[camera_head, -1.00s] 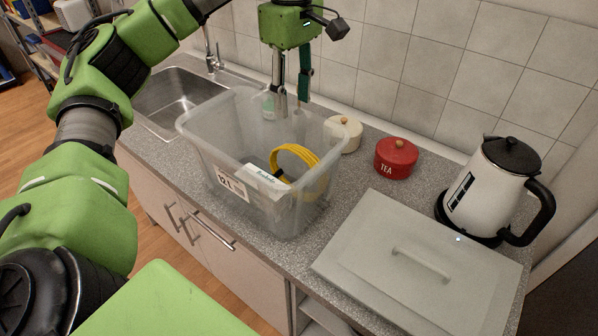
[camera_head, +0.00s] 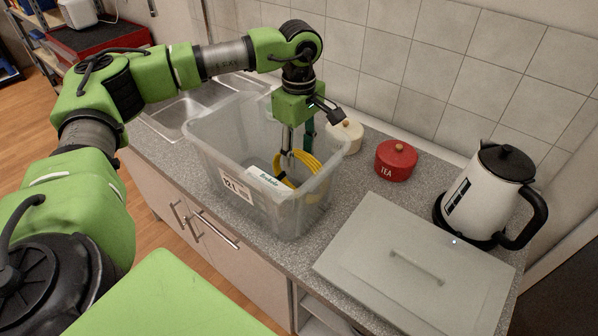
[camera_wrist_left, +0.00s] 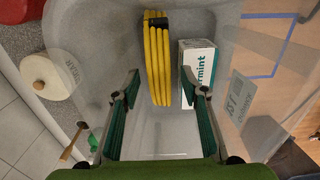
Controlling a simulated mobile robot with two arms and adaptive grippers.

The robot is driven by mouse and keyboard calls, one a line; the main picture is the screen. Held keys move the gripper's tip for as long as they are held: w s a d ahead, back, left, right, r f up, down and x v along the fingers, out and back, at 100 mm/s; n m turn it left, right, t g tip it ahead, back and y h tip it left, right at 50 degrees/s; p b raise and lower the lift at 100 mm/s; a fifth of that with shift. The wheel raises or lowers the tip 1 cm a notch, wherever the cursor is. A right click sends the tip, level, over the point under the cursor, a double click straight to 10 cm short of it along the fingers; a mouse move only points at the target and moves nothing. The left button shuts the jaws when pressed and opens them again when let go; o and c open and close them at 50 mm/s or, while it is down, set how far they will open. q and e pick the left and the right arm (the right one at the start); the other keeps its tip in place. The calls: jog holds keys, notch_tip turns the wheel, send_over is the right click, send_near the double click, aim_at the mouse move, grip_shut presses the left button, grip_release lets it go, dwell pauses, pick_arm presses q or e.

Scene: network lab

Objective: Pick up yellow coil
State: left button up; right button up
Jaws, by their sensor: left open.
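The yellow coil (camera_head: 304,163) stands inside a clear plastic bin (camera_head: 222,150) on the counter. It also shows in the left wrist view (camera_wrist_left: 157,62), bound with a dark band near its top. My left gripper (camera_head: 297,152) points down into the bin, over the coil. In the left wrist view its two green-padded fingers (camera_wrist_left: 158,88) are spread apart, with the lower part of the coil between them and nothing gripped. A small white-and-green box (camera_head: 268,184) lies beside the coil, near one finger in the left wrist view. My right gripper does not show.
A red TEA tin (camera_head: 396,160) and a cream tin (camera_head: 347,134) stand behind the bin. A grey lid (camera_head: 419,262) lies on the counter to the right, with a white kettle (camera_head: 487,190) beyond it. A sink (camera_head: 181,112) is at the left.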

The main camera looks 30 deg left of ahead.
pick_arm(q)
grip_shut()
jog(key=shift+r, duration=0.1)
